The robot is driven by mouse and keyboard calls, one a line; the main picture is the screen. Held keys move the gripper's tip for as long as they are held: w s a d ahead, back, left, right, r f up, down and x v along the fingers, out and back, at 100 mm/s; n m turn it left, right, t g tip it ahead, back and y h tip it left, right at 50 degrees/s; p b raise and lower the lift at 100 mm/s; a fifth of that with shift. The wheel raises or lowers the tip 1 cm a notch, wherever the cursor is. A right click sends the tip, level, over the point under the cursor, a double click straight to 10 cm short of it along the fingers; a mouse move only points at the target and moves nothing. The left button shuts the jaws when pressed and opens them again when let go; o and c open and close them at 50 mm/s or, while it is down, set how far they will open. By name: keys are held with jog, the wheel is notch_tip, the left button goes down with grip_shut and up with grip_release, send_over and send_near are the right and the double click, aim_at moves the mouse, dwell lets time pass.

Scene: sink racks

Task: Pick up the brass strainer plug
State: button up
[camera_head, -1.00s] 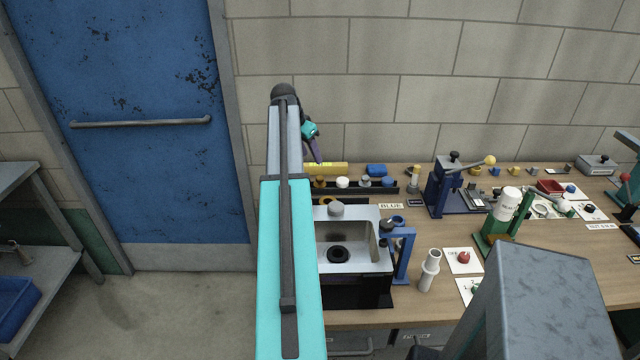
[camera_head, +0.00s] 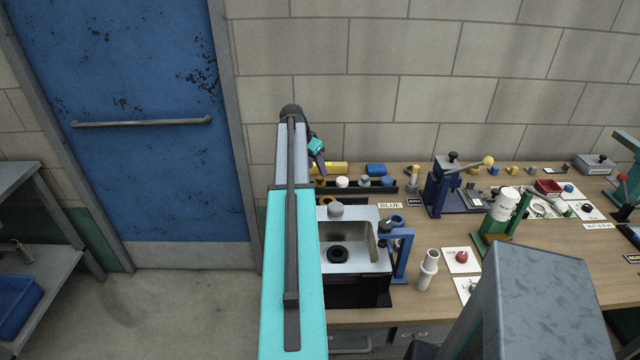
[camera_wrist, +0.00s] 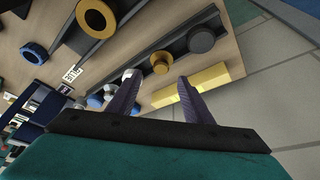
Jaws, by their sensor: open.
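The brass strainer plug (camera_wrist: 160,62) appears to be the round brass-coloured piece on the dark rack (camera_wrist: 185,48) in the wrist view. A dark grey round piece (camera_wrist: 201,40) stands beside it. My gripper (camera_wrist: 157,80) is open and empty, its two purple-grey fingers apart. The brass piece shows just past the fingertips, between them in the picture, and nothing touches it that I can see. In the head view my gripper (camera_head: 322,170) hangs at the back of the bench over the rack's left end, where my arm hides part of the rack.
A yellow block (camera_wrist: 200,85) lies beside the rack. White and blue pieces (camera_head: 388,181) share the rack. A yellow ring piece (camera_wrist: 95,17) is nearby. In front are a sink (camera_head: 355,260) and a blue stand (camera_head: 403,255); a lever press (camera_head: 443,190) stands to the right.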

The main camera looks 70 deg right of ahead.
aim_at(320, 177)
jog(key=shift+f, duration=0.1)
jog(key=shift+p+x, duration=1.3)
jog(key=shift+x, duration=1.2)
jog(key=shift+w, duration=0.1)
jog(key=c, duration=1.2)
jog(key=shift+o, duration=0.2)
notch_tip(320, 177, up, 10)
jog(key=b, duration=0.3)
jog(key=shift+a, duration=0.1)
